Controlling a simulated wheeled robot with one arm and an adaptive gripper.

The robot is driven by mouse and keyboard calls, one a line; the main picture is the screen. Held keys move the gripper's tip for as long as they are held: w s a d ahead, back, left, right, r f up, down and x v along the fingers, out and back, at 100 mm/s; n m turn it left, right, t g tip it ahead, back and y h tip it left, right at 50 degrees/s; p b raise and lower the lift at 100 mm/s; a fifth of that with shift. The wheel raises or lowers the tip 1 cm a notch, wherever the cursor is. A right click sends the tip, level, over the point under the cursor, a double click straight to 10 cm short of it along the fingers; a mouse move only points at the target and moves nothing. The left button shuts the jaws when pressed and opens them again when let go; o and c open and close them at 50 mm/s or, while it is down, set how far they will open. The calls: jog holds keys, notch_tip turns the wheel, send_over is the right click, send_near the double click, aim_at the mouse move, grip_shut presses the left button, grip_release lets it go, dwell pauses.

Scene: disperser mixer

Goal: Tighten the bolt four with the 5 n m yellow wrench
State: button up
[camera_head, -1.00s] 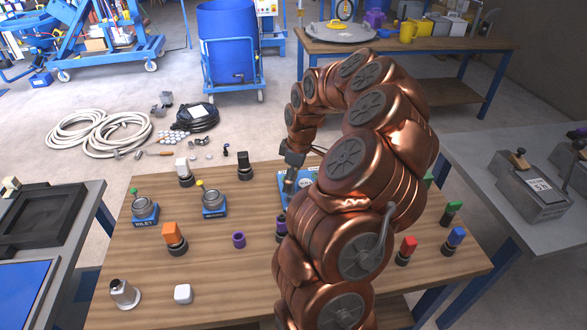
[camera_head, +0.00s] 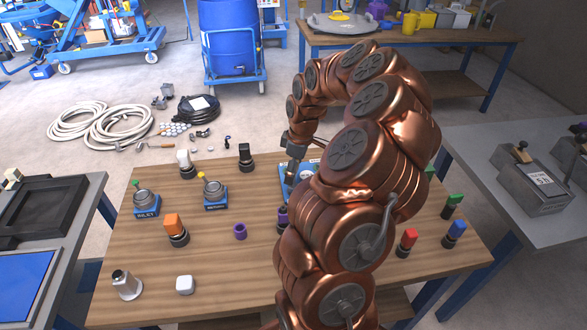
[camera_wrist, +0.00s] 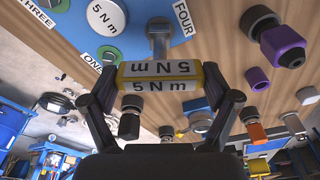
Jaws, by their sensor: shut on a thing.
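My gripper (camera_wrist: 163,86) is shut on the yellow wrench (camera_wrist: 129,84), marked 5 N m, with one finger at each end. Bolt four (camera_wrist: 159,28) is a grey metal bolt beside the FOUR label, on the blue plate (camera_wrist: 128,43). In the head view my gripper (camera_head: 292,171) is at the blue plate (camera_head: 287,185) at the table's back, and my arm hides much of the plate and the wrench.
A grey side table (camera_head: 470,150) stands at the right.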

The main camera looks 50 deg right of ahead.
jog(key=c, duration=0.3)
jog(key=shift+f, duration=0.1)
jog(key=shift+m+h+b, duration=0.3)
jog(key=shift+m+b, duration=1.8)
jog(key=shift+b, duration=0.85)
jog(key=o, duration=1.1)
jog(key=shift+c, duration=0.2)
jog(key=c, duration=1)
jog(key=shift+r+p, duration=0.55)
jog(key=shift+r, duration=2.55)
